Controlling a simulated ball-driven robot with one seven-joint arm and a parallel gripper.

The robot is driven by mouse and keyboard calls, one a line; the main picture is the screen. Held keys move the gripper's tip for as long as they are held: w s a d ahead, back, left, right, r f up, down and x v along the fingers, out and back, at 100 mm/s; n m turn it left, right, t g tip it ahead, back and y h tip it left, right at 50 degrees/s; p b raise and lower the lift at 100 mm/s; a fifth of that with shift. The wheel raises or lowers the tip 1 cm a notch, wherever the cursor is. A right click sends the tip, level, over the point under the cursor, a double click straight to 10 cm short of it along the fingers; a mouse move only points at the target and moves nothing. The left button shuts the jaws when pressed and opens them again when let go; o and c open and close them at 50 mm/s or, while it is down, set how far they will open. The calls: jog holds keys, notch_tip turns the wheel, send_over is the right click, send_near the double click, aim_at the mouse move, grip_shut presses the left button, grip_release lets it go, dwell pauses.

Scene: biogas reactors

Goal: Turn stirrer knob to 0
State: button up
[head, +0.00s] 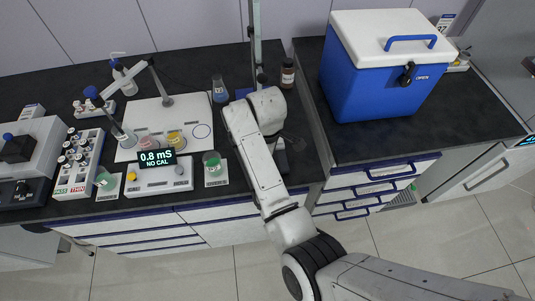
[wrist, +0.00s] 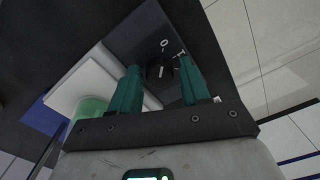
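The stirrer knob (wrist: 153,75) is a round black dial with a white pointer line, on a dark panel in the wrist view. A white 0 (wrist: 164,43) and a white I mark (wrist: 180,53) are printed beyond it. The pointer's exact setting is hard to read. My gripper (wrist: 159,66) has its two green fingers apart, one on each side of the knob. They look open, with narrow gaps beside the knob; contact is not clear. In the head view my arm hides most of the stirrer and the gripper.
A meter reading 0.8 mS (head: 155,189) and a beaker with a green top (head: 212,166) stand left of my arm. A blue cooler box (head: 385,85) is on the right bench. In the wrist view a green-filled vessel (wrist: 88,108) is close to the left finger.

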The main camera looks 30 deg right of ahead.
jog(key=shift+o, duration=1)
